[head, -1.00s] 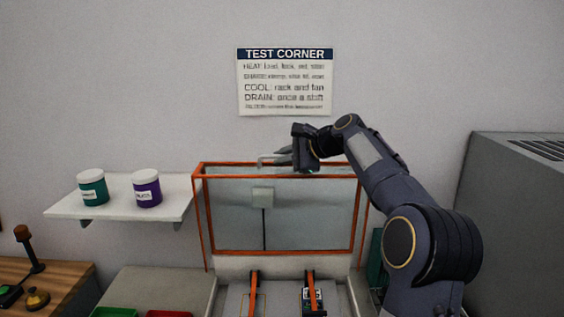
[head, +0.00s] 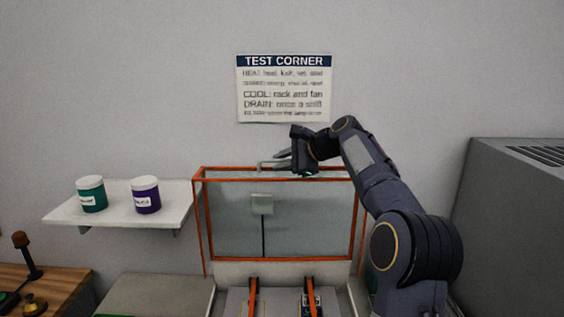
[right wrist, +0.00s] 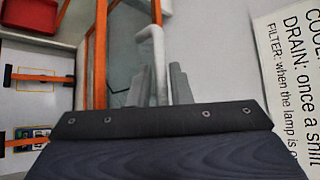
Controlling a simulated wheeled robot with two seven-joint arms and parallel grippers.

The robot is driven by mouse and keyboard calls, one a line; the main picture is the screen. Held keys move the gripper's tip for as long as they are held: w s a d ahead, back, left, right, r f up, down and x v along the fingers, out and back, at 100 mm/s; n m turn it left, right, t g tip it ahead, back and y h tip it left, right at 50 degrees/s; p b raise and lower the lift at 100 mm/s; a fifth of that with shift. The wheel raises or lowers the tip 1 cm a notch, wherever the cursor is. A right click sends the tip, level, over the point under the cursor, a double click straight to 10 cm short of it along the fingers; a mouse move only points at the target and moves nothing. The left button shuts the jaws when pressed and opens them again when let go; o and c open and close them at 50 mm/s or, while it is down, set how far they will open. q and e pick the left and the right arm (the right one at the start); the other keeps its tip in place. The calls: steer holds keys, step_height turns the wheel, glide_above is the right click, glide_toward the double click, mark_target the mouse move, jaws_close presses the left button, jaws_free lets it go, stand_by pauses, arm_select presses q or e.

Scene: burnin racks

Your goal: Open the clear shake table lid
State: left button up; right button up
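The clear shake table lid (head: 310,220) has an orange frame and stands raised, roughly upright, at the back of the shake table (head: 235,304). A pale handle (head: 268,166) sticks out at its top edge. My right gripper (head: 283,158) is at this handle, reaching over from the right. In the right wrist view, the handle (right wrist: 151,50) runs in between the two grey fingers (right wrist: 162,88), which look closed around it. The lid's orange frame (right wrist: 100,50) is just left of the fingers there. My left gripper is in neither view.
A shelf (head: 115,212) with a green jar (head: 91,194) and a purple jar (head: 145,194) is left of the lid. A large grey cabinet (head: 520,225) stands at the right. A poster (head: 284,88) hangs on the wall above. Orange straps (head: 253,295) lie on the table.

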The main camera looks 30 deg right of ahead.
steer(key=shift+s+d+r, duration=0.2)
steer(key=shift+s, duration=0.2)
steer(key=b+v, duration=0.1)
steer(key=v, duration=0.6)
steer(key=shift+a, duration=0.15)
steer(key=s+a+f+n+g+b, duration=0.1)
steer(key=s+a+f+n+g, duration=0.2)
steer(key=s+a+f+n, duration=0.6)
steer(key=s+a+f+n+g+b, duration=0.2)
steer(key=s+a+f+n, duration=0.8)
steer(key=s+a+f, duration=0.6)
steer(key=s+f+g, duration=0.1)
steer(key=s+f, duration=0.5)
steer(key=f, duration=0.1)
steer(key=shift+s+a, duration=0.2)
steer(key=shift+a, duration=0.2)
steer(key=shift+d, duration=0.1)
